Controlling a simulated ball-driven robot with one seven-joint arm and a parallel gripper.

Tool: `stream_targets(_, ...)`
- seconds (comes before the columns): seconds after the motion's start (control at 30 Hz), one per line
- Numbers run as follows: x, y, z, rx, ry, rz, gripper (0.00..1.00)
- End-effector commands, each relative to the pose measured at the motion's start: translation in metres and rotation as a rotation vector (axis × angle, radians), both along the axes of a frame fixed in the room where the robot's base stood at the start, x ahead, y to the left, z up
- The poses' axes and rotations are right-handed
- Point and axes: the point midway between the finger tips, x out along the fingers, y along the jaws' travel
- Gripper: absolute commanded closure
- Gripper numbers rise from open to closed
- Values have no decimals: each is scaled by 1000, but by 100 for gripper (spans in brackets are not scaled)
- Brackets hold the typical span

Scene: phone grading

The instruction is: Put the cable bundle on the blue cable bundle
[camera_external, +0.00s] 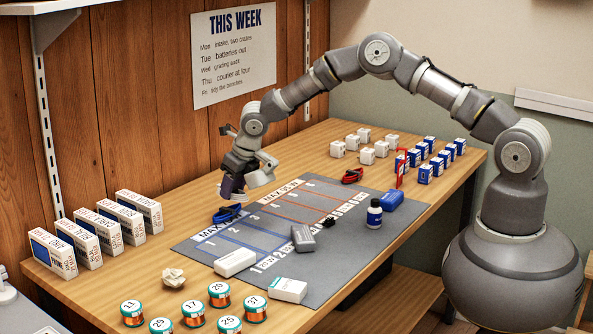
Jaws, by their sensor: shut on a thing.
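The blue cable bundle (227,214) lies at the back left edge of the grey mat, by the MAX lettering. My gripper (238,192) is right above it, pointing down and shut on a small dark thing (231,187). The held thing is partly hidden by the fingers, and I cannot make out its shape or whether it touches the blue bundle. A red cable bundle (352,175) lies farther back at the mat's far edge. A small black bundle-like thing (330,222) lies on the mat.

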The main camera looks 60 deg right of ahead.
Motion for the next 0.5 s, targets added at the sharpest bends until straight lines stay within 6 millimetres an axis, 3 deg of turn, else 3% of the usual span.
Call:
stream_targets(0.1, 15, 3, -3, 0, -2, 0, 84)
stream_targets(0.23, 21, 3, -5, 0, -1, 0, 84)
stream_targets(0.5, 20, 3, -38, 0, -1, 0, 84)
